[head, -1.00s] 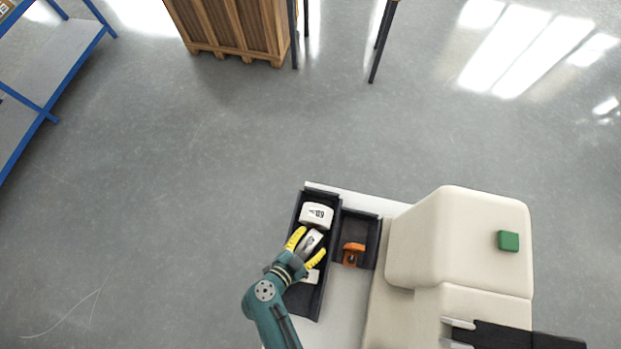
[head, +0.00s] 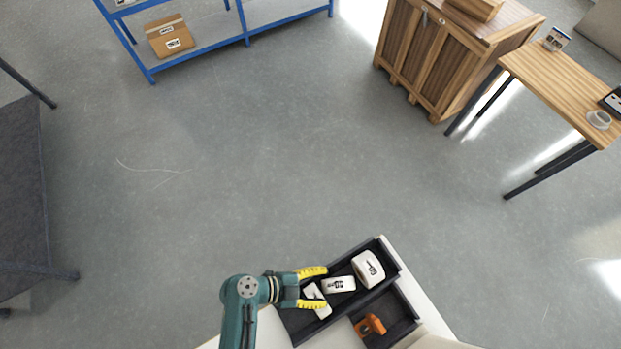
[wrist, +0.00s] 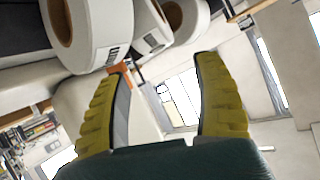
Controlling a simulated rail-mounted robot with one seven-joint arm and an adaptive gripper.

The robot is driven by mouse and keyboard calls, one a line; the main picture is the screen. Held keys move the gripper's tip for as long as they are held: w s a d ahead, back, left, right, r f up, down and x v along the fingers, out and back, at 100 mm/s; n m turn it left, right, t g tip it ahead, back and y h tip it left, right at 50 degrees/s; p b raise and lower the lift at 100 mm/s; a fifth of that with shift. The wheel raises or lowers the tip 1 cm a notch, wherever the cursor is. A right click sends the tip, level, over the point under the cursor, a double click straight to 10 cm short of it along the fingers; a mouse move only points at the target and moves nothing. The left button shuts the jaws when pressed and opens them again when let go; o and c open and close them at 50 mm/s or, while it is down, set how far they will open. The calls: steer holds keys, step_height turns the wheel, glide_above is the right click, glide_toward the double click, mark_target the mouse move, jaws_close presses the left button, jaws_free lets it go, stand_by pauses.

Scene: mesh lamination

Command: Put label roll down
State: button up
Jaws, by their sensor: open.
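Three white label rolls lie in a long black tray (head: 391,262): one at the far end (head: 369,268), a middle one (head: 338,285), and a nearer one (head: 317,300) partly covered by a finger. My gripper (head: 326,287) has yellow fingers and is open over the near part of the tray. In the head view its fingertips point at the middle roll. In the wrist view my gripper (wrist: 163,69) has an empty gap. A large roll with a brown core (wrist: 98,35) fills the upper left there, with others beside it, beyond the fingertips.
An orange tool (head: 370,325) sits in a smaller black compartment beside the tray. A wooden cabinet (head: 425,55), a wooden table (head: 565,85) and a blue shelf (head: 215,38) stand farther off. Open grey floor lies between.

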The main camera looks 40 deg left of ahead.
steer(key=v, duration=0.3)
steer(key=shift+s+a+r, duration=0.15)
steer(key=shift+s+a, duration=0.05)
steer(key=shift+s, duration=0.05)
